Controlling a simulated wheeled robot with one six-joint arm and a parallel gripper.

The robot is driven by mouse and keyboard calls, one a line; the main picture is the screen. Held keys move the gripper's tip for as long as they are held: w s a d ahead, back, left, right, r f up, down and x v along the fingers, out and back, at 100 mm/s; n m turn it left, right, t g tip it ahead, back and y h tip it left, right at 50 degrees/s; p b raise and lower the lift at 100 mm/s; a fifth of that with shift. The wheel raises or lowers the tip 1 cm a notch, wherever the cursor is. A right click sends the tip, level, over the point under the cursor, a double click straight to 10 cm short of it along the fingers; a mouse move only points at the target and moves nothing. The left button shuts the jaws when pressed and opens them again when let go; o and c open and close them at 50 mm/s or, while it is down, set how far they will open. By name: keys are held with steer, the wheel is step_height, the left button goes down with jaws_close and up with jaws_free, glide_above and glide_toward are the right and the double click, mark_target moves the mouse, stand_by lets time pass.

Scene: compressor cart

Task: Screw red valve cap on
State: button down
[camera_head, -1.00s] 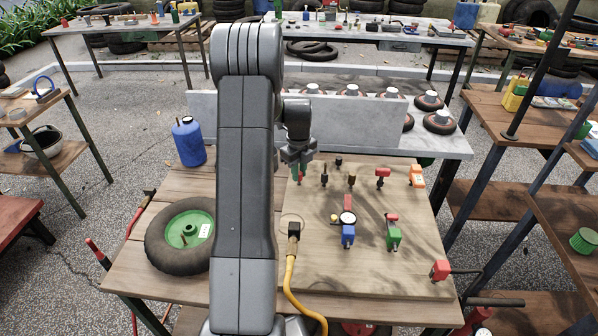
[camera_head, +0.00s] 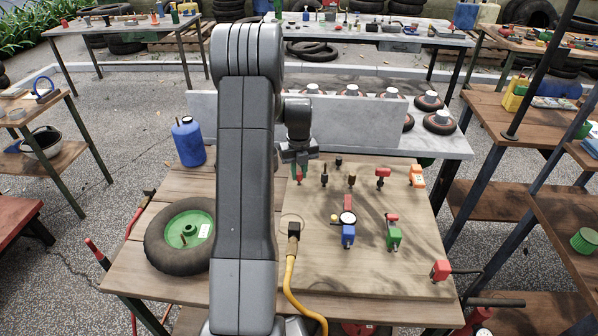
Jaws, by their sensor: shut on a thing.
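My gripper (camera_head: 299,160) is at the far left part of the wooden board, just right of my grey arm. It points down and is shut. A small red piece, which looks like the red valve cap (camera_head: 299,178), shows at its fingertips, low over the board. A bit of green shows beside it. The fingers hide most of the cap. I cannot tell whether it sits on a valve stem. The wheel (camera_head: 160,253), a black tyre with a green hub and a short stem in its middle, lies flat at the left of the table.
Small fittings stand on the board (camera_head: 330,275), among them a red-topped one (camera_head: 383,174), an orange block (camera_head: 416,175) and a gauge (camera_head: 347,218). A yellow hose (camera_head: 290,275) runs off the front. A blue bottle (camera_head: 188,142) stands back left. A grey wall (camera_head: 350,120) rises behind.

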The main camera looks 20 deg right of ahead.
steer(key=c, duration=1.2)
jaws_free()
steer(key=shift+c, duration=0.2)
step_height(320, 180, up, 14)
steer(key=shift+b, duration=0.35)
steer(key=shift+w+f, duration=0.1)
step_height(320, 180, down, 14)
steer(key=shift+r+p, duration=0.1)
steer(key=shift+p, duration=0.25)
steer(key=shift+n, duration=1.3)
